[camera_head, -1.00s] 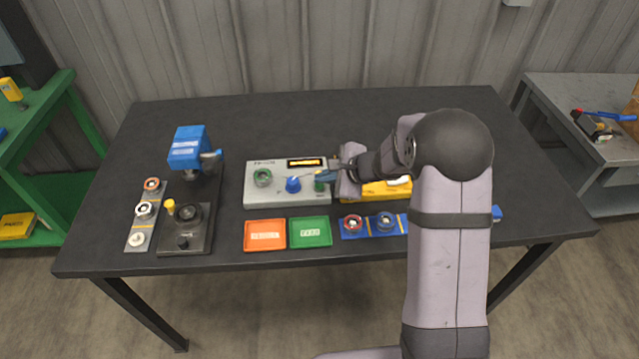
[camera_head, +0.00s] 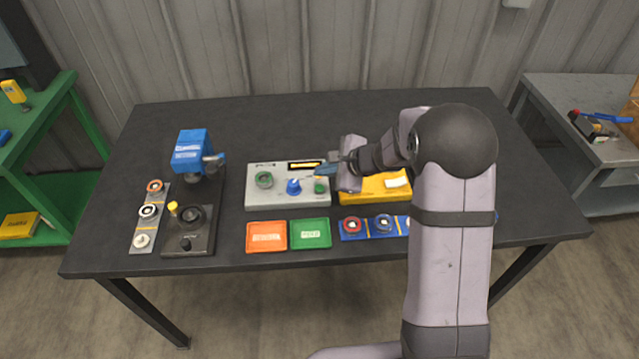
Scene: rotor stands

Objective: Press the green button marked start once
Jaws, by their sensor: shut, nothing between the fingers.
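The green button (camera_head: 320,186) sits at the right end of the grey control box (camera_head: 268,199), right of a blue knob (camera_head: 293,187). Its marking is too small to read. My gripper (camera_head: 322,170) is shut and empty. Its tip shows just above the green button in the picture, over the right part of the box. A gap shows between the tip and the button, but I cannot tell the exact height. A lit yellow display (camera_head: 305,165) is on the box behind the button, partly beside my gripper.
A yellow box (camera_head: 372,188) stands right of the control box, close under my arm. An orange tray (camera_head: 266,247) and a green tray (camera_head: 310,243) lie in front. A blue-headed press (camera_head: 194,153) stands left. The back of the table is clear.

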